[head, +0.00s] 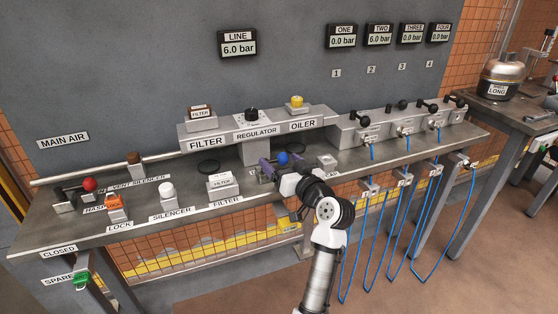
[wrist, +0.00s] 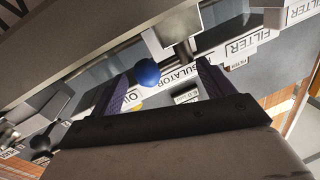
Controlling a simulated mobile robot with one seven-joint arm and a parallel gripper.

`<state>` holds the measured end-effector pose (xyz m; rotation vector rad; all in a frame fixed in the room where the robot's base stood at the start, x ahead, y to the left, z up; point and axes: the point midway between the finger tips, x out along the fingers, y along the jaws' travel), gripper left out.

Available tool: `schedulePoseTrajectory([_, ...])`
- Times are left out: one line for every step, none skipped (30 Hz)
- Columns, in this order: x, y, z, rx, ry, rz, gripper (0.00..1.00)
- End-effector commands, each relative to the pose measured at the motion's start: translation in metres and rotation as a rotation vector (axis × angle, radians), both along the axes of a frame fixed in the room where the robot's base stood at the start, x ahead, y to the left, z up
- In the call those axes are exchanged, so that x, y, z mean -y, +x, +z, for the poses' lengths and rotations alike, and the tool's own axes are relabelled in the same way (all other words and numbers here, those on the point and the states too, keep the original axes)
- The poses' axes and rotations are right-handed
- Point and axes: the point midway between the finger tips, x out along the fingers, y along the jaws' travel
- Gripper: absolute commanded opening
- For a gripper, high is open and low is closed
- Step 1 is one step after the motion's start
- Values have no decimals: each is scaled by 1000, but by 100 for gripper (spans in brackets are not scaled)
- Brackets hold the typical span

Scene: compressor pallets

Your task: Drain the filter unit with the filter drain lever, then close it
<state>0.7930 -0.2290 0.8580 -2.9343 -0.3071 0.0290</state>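A blue ball knob (head: 283,158) sits low below the regulator and oiler; I take it for the drain lever's knob, but no label on it is readable. It also shows in the wrist view (wrist: 147,72), between my fingers. My gripper (head: 280,163) is open around it, its purple fingers apart with gaps beside the ball. In the wrist view my gripper (wrist: 160,85) has one finger on each side. The lever's arm is mostly hidden. The filter unit (head: 200,123) stands left of the regulator (head: 252,122), with a FILTER-labelled block (head: 221,184) on the bench below.
The oiler (head: 297,107) with a yellow cap is right of the regulator. Valves (head: 365,130) with blue hoses line the bench's right side. A red-knobbed lever (head: 90,185), orange lock (head: 115,207) and white silencer (head: 167,191) stand left. The LINE display (head: 238,45) reads 6.0 bar.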

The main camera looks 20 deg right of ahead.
Motion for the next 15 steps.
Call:
schedulePoseTrajectory([3,-11,-2,0,0,-4,80])
schedulePoseTrajectory([5,-18,-2,1,1,-4,80])
schedulePoseTrajectory([7,-27,-2,0,0,-4,80])
schedulePoseTrajectory([8,-34,-3,0,0,-5,80])
schedulePoseTrajectory([10,-42,-3,0,1,-5,80])
schedulePoseTrajectory([13,-51,-2,1,1,-5,80])
schedulePoseTrajectory([14,-57,-2,0,0,-5,80])
schedulePoseTrajectory([15,-64,-3,0,0,-5,80])
schedulePoseTrajectory([17,-72,-2,0,1,-5,80])
schedulePoseTrajectory([19,-78,-2,0,1,-6,80])
schedulePoseTrajectory([19,-83,-2,0,0,-6,80])
schedulePoseTrajectory([20,-89,-2,-1,0,-4,80])
schedulePoseTrajectory([22,-94,-2,0,0,-4,80])
schedulePoseTrajectory([23,-98,-1,0,0,-5,80])
schedulePoseTrajectory([24,-102,-1,0,0,-5,80])
